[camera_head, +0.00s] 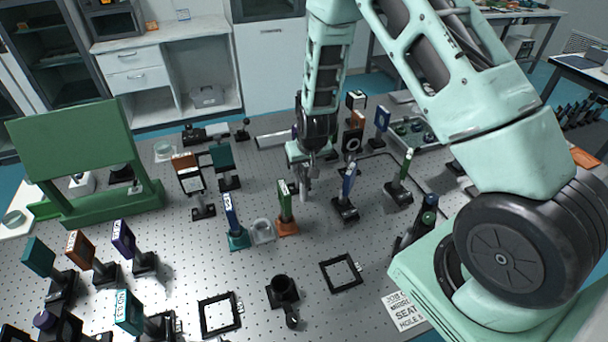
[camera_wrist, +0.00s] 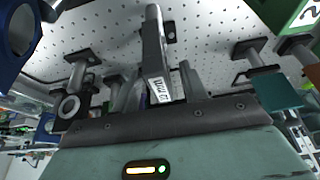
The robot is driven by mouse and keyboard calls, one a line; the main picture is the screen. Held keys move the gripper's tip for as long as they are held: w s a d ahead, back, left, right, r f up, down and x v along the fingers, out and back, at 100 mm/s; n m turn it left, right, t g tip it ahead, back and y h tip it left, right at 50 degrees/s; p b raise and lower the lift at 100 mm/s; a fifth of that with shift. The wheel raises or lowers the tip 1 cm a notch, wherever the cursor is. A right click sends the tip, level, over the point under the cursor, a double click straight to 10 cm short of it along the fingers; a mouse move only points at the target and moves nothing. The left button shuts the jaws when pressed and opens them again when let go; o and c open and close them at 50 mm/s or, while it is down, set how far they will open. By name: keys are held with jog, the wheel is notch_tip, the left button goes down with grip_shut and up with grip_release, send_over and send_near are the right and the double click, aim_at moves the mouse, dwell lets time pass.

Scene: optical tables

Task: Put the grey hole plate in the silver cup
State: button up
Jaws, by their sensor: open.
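A dark grey plate with a pale-ringed round hole (camera_head: 352,141) stands upright on a post behind and right of my gripper. It is the likeliest grey hole plate, though its colour is hard to tell; a similar plate (camera_wrist: 69,106) shows at left in the wrist view. A small pale silver cup (camera_head: 262,231) stands on the table, between the teal and orange bases, left of and nearer than my gripper. My gripper (camera_head: 303,190) points down, open, between the green plate and a blue plate. I cannot see anything held between its fingers.
A green plate (camera_head: 284,202) and a blue plate (camera_head: 349,180) stand close on either side of my gripper. A dark cup (camera_head: 283,288) and square black frames (camera_head: 341,272) lie nearer. A large green board (camera_head: 72,138) stands at left. Bare perforated table (camera_head: 215,268) shows between them.

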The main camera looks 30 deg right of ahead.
grip_shut()
dwell(0.3)
